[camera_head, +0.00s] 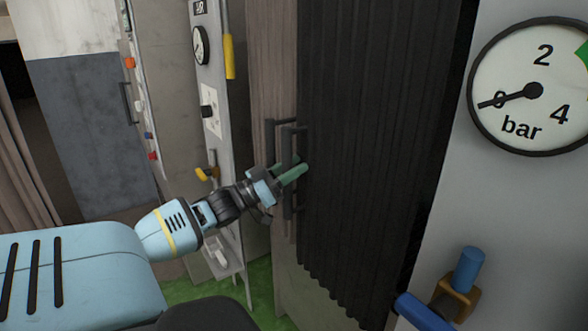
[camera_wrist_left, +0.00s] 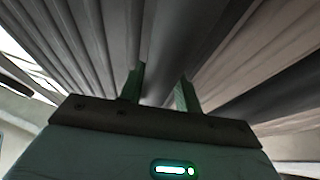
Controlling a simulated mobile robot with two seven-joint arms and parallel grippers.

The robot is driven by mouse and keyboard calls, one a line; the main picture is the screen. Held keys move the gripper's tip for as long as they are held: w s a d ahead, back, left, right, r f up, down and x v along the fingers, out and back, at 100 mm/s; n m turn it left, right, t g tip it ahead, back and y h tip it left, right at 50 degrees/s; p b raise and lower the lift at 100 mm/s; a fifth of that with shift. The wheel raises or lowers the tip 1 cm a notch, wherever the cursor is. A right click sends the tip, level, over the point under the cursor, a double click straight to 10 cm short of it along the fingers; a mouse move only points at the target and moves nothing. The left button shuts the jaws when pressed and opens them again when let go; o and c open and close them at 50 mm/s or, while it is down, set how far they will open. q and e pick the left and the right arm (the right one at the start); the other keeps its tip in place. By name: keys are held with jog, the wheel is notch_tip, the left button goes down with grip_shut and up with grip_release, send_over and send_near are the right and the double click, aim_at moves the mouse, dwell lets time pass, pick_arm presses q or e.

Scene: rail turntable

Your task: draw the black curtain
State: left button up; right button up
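Dark upright bar handles (camera_head: 287,145) stand at that edge. My left gripper (camera_head: 291,174) is at the handles, its green fingers overlapping the curtain's left edge in the picture. In the left wrist view the two fingers (camera_wrist_left: 161,90) are apart, with pleated cloth beyond and no handle visible between them. I cannot tell whether the fingers touch a handle. My right gripper is not in view.
A pressure gauge (camera_head: 530,88) and a blue-handled valve (camera_head: 468,270) are on the grey wall right of the curtain. A grey panel with a yellow lever (camera_head: 229,56) stands to the left. Green floor (camera_head: 270,300) shows below.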

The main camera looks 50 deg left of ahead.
pick_arm(q)
jog(key=shift+s+f, duration=0.1)
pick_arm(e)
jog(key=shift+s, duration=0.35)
pick_arm(q)
jog(key=v, duration=0.7)
jog(key=shift+s, duration=0.25)
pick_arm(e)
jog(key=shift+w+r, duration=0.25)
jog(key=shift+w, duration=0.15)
pick_arm(q)
jog(key=shift+a+f, duration=0.1)
jog(key=shift+f, duration=0.05)
